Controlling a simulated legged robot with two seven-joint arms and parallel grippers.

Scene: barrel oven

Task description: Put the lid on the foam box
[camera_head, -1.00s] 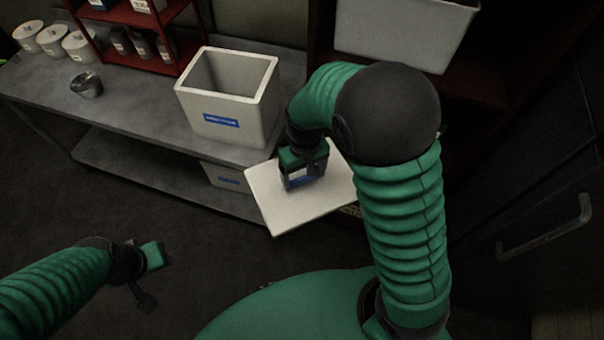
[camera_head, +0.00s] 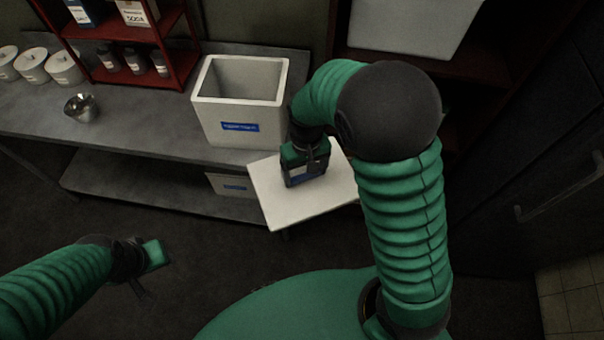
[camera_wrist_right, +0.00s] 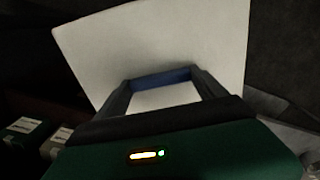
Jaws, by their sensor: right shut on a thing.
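The open foam box (camera_head: 217,118) is white with a blue label and stands upright on the grey table. Its inside looks empty from here. The white flat lid (camera_head: 293,204) is in the air in front of the table's edge, a little right of and nearer than the box. My right gripper (camera_head: 304,180) is shut on the lid's blue handle, which shows in the right wrist view (camera_wrist_right: 161,78). The lid is apart from the box in the head view. My left gripper (camera_head: 148,272) hangs over the floor at lower left, away from both; its fingers are too dark to read.
The grey table (camera_head: 150,125) holds a metal bowl (camera_head: 81,108), several white tubs (camera_head: 33,66) and a red shelf (camera_head: 178,48) with bottles. A second white box (camera_head: 231,184) is on the lower shelf. A white bin (camera_head: 405,25) sits on the right rack.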

